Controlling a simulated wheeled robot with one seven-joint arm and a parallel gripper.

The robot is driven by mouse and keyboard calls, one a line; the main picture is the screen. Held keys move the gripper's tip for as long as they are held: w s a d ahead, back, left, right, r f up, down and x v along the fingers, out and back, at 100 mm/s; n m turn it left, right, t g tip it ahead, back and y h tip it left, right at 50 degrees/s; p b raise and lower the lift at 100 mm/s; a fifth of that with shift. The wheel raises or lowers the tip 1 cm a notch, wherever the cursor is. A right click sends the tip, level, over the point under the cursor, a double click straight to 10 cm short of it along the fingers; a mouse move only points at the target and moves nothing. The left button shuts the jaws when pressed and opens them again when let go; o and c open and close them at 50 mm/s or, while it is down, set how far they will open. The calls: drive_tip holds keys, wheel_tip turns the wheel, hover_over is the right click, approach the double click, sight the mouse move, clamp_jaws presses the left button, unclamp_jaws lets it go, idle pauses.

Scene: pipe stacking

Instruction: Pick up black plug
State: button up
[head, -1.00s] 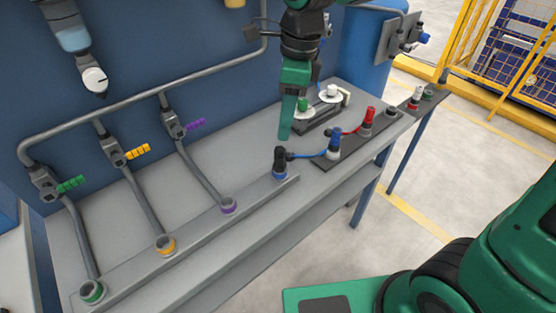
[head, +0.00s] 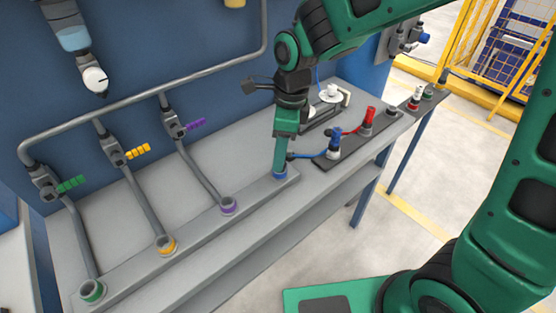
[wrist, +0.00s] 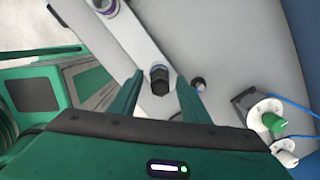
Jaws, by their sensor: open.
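The black plug (wrist: 159,80) shows in the wrist view, upright and lying between the tips of my two open fingers. My gripper (wrist: 158,92) has a finger on each side of it, with a visible gap on both sides. In the head view my gripper (head: 280,168) points down over the blue-ringed socket (head: 280,174) at the end of the ledge. There the fingers hide most of the plug. A blue cable (head: 305,156) runs from beside the fingers to the blue plug (head: 334,143).
A dark strip (head: 345,157) holds the blue plug and a red plug (head: 369,117) to the right. Purple (head: 229,204), orange (head: 165,243) and green (head: 92,291) ringed sockets line the ledge to the left. Pipes with coloured valve handles (head: 137,151) stand behind.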

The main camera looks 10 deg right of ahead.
drive_tip(key=shift+c, duration=0.3)
clamp_jaws()
drive_tip(key=shift+r, duration=0.45)
drive_tip(key=r, duration=0.3)
drive_tip(key=shift+s+r, duration=0.3)
drive_tip(key=shift+r, duration=0.05)
drive_tip(key=s+a+r, duration=0.1)
drive_tip(key=s+r, duration=0.5)
drive_tip(key=s, duration=0.5)
drive_tip(key=shift+a+r, duration=0.25)
drive_tip(key=shift+a, duration=0.05)
